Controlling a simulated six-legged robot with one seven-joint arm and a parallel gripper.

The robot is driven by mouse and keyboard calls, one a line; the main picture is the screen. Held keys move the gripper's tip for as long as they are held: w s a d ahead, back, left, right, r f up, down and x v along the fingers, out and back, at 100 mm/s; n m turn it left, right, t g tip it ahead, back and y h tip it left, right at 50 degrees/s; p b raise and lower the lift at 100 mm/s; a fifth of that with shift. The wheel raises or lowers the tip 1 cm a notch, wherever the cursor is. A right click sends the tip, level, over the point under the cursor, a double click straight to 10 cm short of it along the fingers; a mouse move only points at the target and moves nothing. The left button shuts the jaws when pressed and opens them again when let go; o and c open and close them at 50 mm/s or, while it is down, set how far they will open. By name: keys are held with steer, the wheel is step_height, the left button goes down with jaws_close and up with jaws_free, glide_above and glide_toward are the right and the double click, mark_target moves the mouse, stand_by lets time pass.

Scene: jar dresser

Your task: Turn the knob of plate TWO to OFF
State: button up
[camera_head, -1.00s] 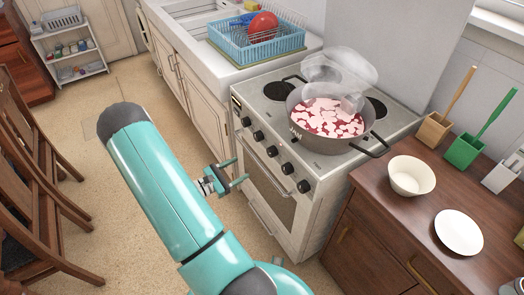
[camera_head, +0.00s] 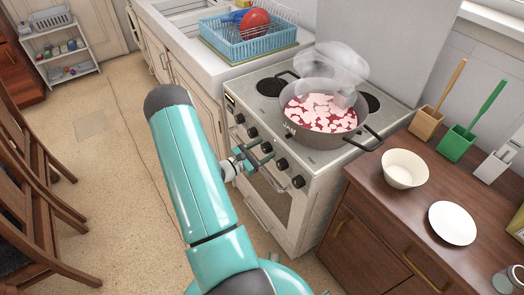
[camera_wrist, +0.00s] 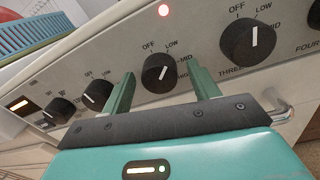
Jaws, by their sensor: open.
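The knob of plate TWO (camera_wrist: 158,72) is black and round, with a white pointer line aimed up and slightly right, roughly toward LOW. OFF, LOW and MID are printed around it; its plate name is hidden behind my gripper. My gripper (camera_wrist: 165,80) is open, its two green fingers on either side of this knob in the wrist view. Contact with the knob cannot be told. In the head view my gripper (camera_head: 261,154) is at the stove front, over the row of knobs. The knob of plate THREE (camera_wrist: 247,40) is to the right, its pointer upward.
Two other knobs sit to the left, the nearer one (camera_wrist: 97,92) close to the left finger. A steaming pot (camera_head: 322,112) stands on the stove. An oven handle (camera_wrist: 283,106) runs below the panel.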

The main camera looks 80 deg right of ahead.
steer(key=c, duration=1)
steer(key=shift+w+n, duration=0.1)
steer(key=shift+n, duration=0.3)
steer(key=n, duration=0.3)
steer(key=shift+n, duration=2.5)
steer(key=o, duration=1)
